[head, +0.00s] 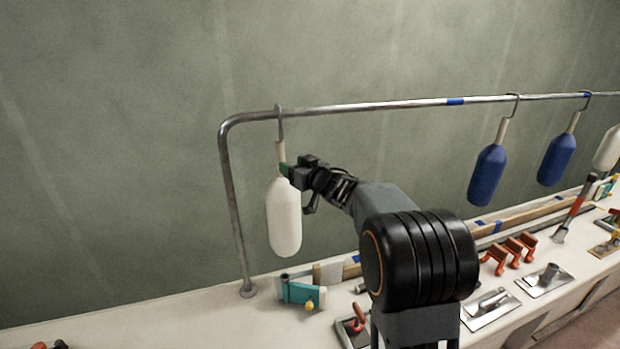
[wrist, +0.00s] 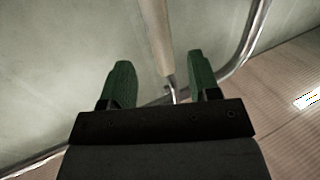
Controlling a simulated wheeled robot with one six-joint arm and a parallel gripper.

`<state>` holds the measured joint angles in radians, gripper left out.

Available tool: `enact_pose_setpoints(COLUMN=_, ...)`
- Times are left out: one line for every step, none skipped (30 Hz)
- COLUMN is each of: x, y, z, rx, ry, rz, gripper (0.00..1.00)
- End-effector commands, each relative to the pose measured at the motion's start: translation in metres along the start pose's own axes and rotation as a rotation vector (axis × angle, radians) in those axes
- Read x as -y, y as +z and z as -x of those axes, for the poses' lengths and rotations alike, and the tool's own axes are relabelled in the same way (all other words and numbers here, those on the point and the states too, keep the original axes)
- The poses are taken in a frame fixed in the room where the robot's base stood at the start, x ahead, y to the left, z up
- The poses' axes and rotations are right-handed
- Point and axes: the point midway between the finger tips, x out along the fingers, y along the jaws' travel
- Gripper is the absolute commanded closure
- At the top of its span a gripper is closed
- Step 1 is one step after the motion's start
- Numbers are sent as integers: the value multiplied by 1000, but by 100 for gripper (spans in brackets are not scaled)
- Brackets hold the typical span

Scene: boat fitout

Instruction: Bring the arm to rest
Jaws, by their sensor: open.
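My gripper (head: 287,170) is open at the neck of a white fender (head: 284,222). The fender hangs upright by a pale strap (head: 281,152) and a metal hook (head: 280,121) on the steel rail (head: 352,106). In the wrist view my two green fingers (wrist: 160,65) stand apart, with the pale strap (wrist: 152,28) showing between them, closer to the right finger. I cannot tell whether either finger touches it. The white body of the fender is not seen in the wrist view.
Two blue fenders (head: 487,174) (head: 556,159) and another white one (head: 608,150) hang farther right. The bench (head: 180,320) below holds a teal clamp (head: 302,292), orange clamps (head: 508,250) and trowels (head: 490,307). The wall behind is bare.

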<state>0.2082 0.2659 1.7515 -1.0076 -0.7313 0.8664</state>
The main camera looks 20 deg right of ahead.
Motion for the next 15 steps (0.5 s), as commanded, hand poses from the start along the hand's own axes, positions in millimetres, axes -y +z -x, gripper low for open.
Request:
enact_pose_setpoints(x=-1, y=1, z=12, rx=-2, ry=4, rz=1, gripper=44)
enact_pose_setpoints(x=-1, y=1, z=18, rx=-2, ry=4, rz=1, gripper=44)
enact_pose_setpoints(x=0, y=1, z=26, rx=-2, ry=3, rz=0, gripper=44)
enact_pose_setpoints(x=-1, y=0, z=31, rx=-2, ry=2, rz=1, gripper=44)
enact_pose_setpoints(x=-1, y=1, z=36, rx=-1, ry=3, rz=0, gripper=44)
enact_pose_setpoints(x=-1, y=0, z=43, rx=-2, ry=4, rz=1, gripper=44)
enact_pose_setpoints(x=0, y=1, z=48, rx=-2, ry=3, rz=0, gripper=44)
enact_pose_setpoints(x=0, y=0, z=52, rx=-2, ry=2, rz=1, gripper=44)
enact_pose_setpoints(x=-1, y=0, z=57, rx=-1, ry=2, rz=1, gripper=44)
enact_pose_setpoints(x=-1, y=0, z=60, rx=-2, ry=3, rz=0, gripper=44)
enact_pose_setpoints(x=-1, y=0, z=63, rx=-2, ry=2, rz=0, gripper=44)
enact_pose_setpoints(x=-1, y=0, z=67, rx=-2, ry=2, rz=-1, gripper=44)
enact_pose_setpoints(x=0, y=0, z=69, rx=-2, ry=2, rz=-1, gripper=44)
enact_pose_setpoints(x=0, y=0, z=71, rx=-2, ry=1, rz=-1, gripper=44)
enact_pose_setpoints(x=0, y=-1, z=73, rx=-2, ry=1, rz=0, gripper=44)
